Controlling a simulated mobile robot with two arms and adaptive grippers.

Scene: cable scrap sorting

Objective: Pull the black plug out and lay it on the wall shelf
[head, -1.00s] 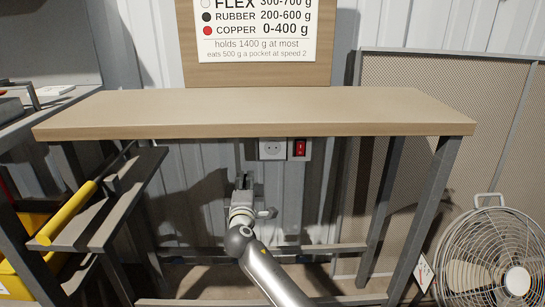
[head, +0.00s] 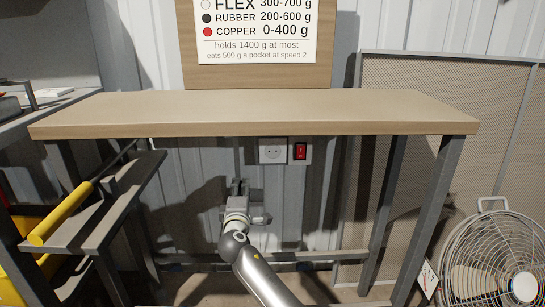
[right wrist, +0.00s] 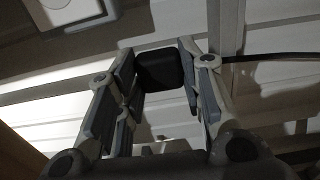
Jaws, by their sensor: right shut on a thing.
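The black plug (right wrist: 160,70) is between the fingertips of my right gripper (right wrist: 158,72) in the right wrist view, with a dark cable (right wrist: 270,57) running off to the right. In the head view my right gripper (head: 238,187) is below the wooden top, left of and lower than the white wall socket (head: 272,150). The socket's face shows bare, with the plug apart from it. A wood-topped shelf (head: 250,112) on grey legs stands against the wall; I cannot tell whether it is the wall shelf. My left gripper is out of view.
A red switch (head: 300,151) sits beside the socket. A sign board (head: 257,75) stands above the wooden top, whose surface is clear. A grey side rack (head: 110,205) with a yellow cylinder (head: 60,214) is at left. A fan (head: 492,262) stands at right.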

